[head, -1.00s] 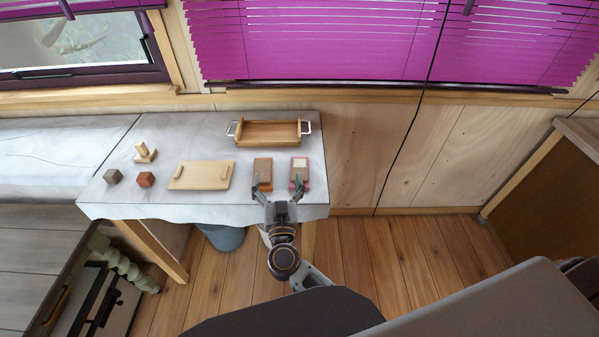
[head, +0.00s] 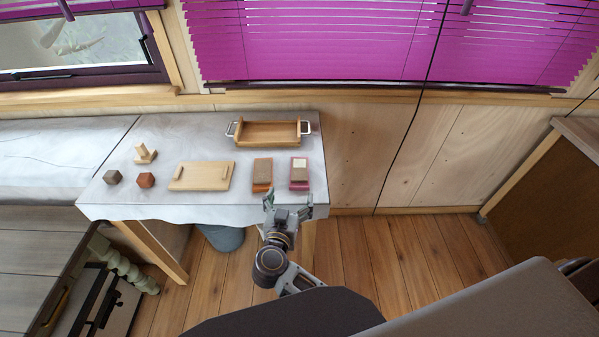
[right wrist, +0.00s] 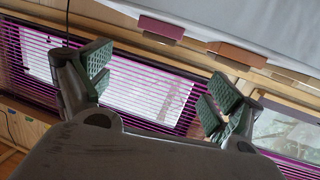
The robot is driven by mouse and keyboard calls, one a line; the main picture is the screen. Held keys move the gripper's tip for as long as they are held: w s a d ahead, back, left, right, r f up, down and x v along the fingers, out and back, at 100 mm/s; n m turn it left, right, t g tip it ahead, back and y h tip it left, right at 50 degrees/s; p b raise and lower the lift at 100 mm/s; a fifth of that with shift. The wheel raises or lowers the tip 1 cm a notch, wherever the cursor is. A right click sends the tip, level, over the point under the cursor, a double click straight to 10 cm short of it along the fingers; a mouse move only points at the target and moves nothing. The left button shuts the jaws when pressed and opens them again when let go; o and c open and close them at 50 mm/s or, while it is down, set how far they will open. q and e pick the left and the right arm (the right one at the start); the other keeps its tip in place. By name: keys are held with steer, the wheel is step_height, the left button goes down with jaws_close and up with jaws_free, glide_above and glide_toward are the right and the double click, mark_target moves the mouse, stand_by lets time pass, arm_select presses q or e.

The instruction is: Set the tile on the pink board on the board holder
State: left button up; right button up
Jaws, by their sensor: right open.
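The pink board (head: 300,186) lies at the right end of the table. A brown piece with a pale patch (head: 299,164) at its far end lies on it; I cannot tell which is the tile. A flat wooden stand with two short rails (head: 202,177), probably the board holder, is left of centre. My right gripper (head: 289,203) is open and empty at the table's front edge, just short of the pink board. In the right wrist view the open fingers (right wrist: 157,85) hold nothing, and the pink board's edge (right wrist: 160,28) shows above. My left gripper is not in view.
An orange board (head: 262,187) with a brown piece lies left of the pink one. A wooden tray (head: 270,144) with metal handles is behind. A dark block (head: 113,177), a reddish block (head: 145,180) and a peg stand (head: 145,154) are at the left of the white table (head: 245,209).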

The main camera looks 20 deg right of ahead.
steer(key=shift+w, duration=0.1)
glide_toward(300, 170)
steer(key=x, duration=0.3)
steer(key=shift+w+r, duration=0.15)
steer(key=shift+r, duration=0.2)
steer(key=shift+w, duration=0.1)
steer(key=shift+d+f, duration=0.1)
steer(key=shift+f+p+x, duration=0.15)
steer(key=shift+p+x, duration=0.05)
steer(key=shift+x, duration=1.1)
steer(key=shift+f+p+x, duration=0.15)
steer(key=shift+p+x, duration=0.05)
steer(key=shift+x, duration=1.05)
steer(key=shift+c, duration=0.4)
steer(key=c, duration=1.3)
